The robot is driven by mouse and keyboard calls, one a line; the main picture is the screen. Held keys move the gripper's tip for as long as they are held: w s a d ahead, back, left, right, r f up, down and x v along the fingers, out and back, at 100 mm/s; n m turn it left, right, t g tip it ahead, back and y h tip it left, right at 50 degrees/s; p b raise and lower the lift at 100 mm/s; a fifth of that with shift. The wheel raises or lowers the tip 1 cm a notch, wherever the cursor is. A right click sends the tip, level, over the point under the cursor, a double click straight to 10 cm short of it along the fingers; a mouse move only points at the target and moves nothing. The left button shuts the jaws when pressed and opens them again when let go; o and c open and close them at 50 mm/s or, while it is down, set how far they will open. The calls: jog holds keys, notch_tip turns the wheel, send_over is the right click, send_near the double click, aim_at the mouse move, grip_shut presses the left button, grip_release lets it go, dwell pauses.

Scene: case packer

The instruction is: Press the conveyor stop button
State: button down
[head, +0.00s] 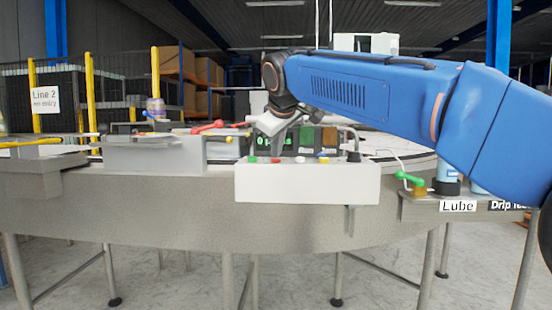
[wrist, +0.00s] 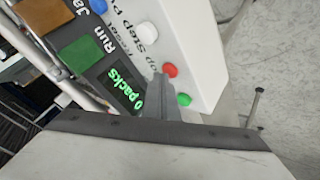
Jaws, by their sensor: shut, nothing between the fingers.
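A white control box (head: 307,185) carries a row of small buttons along its top. The red button (head: 275,160) stands between a green button (head: 252,159) and a white one (head: 300,160). In the wrist view the red button (wrist: 170,70) is just beside the fingertips, with a label ending "op" partly hidden by the fingers. The green button shows there too (wrist: 184,99). My gripper (wrist: 163,80) is shut and empty. In the head view it hangs over the left part of the box; whether it touches a button I cannot tell.
Behind the buttons a display (wrist: 126,88) reads "0 packs", beside a green "Run" panel (wrist: 82,56) and an orange panel (wrist: 44,16). A grey metal bench (head: 140,212) runs below. A lube stand with bottles (head: 446,186) is at the right.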

aim_at(277, 161)
jog(key=shift+r, duration=0.1)
dwell(0.3)
jog(key=shift+r, duration=0.8)
jog(key=shift+r, duration=2.5)
dwell(0.5)
